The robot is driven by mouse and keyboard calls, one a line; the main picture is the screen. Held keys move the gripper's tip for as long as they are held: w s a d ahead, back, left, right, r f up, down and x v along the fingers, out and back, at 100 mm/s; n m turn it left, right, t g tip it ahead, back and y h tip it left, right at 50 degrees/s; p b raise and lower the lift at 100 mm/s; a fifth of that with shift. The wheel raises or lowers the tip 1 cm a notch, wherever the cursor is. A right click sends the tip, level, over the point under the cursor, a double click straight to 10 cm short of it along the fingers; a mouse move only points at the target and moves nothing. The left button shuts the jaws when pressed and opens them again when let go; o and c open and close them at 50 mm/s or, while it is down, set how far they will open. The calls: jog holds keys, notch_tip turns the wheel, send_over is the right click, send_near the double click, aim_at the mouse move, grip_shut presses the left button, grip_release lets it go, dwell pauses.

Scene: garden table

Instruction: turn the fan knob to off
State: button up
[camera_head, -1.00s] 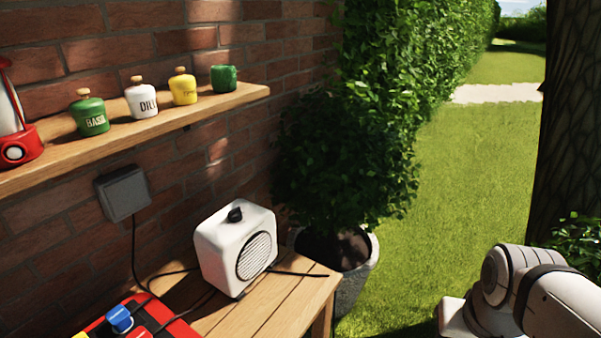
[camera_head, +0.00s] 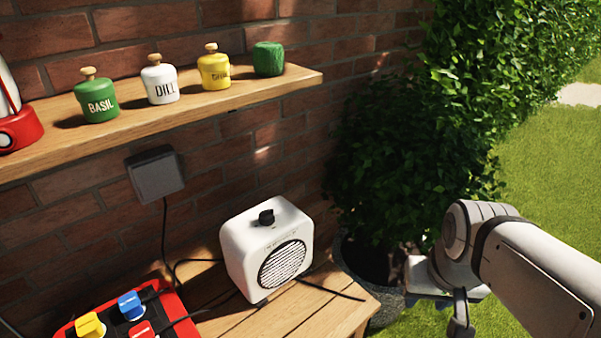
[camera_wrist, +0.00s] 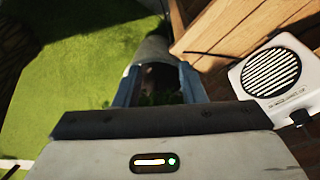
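The white fan (camera_head: 243,262) stands on the wooden table, with a round dark grille on its front. Its black knob (camera_head: 266,217) sits on top. The knob's setting is too small to read. In the wrist view the fan (camera_wrist: 247,92) is at the right edge, with the dark knob (camera_wrist: 300,118) near its lower side. My gripper (camera_wrist: 158,78) has its two fingers apart with nothing held between them. In the head view my arm is at the lower right, to the right of the fan and away from the knob.
The wooden table (camera_head: 310,312) holds a red box (camera_head: 180,325) with coloured knobs at the left. Cables run near the fan. A wooden shelf (camera_head: 215,103) with jars juts from the brick wall above. A potted bush (camera_head: 400,150) stands right of the table.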

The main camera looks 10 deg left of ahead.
jog(key=shift+o, duration=1.9)
jog(key=w+a+m+g+y+p, duration=0.1)
jog(key=a+m+g+y+p, duration=0.1)
jog(key=a, duration=0.7)
jog(key=shift+w+a+m+y+p, duration=0.2)
jog(key=shift+w+m+y+p, duration=0.1)
jog(key=shift+m+y+p, duration=0.55)
jog(key=m+t+y+p, duration=0.4)
jog(key=m+y+p, duration=0.5)
jog(key=m, duration=0.9)
send_near(268, 215)
jog(key=a, duration=0.1)
jog(key=p+x, duration=0.1)
jog(key=x, duration=0.7)
jog(key=shift+w+d+f, duration=0.1)
jog(key=shift+w+f, duration=0.05)
jog(key=shift+f, duration=0.05)
jog(key=shift+c, duration=0.5)
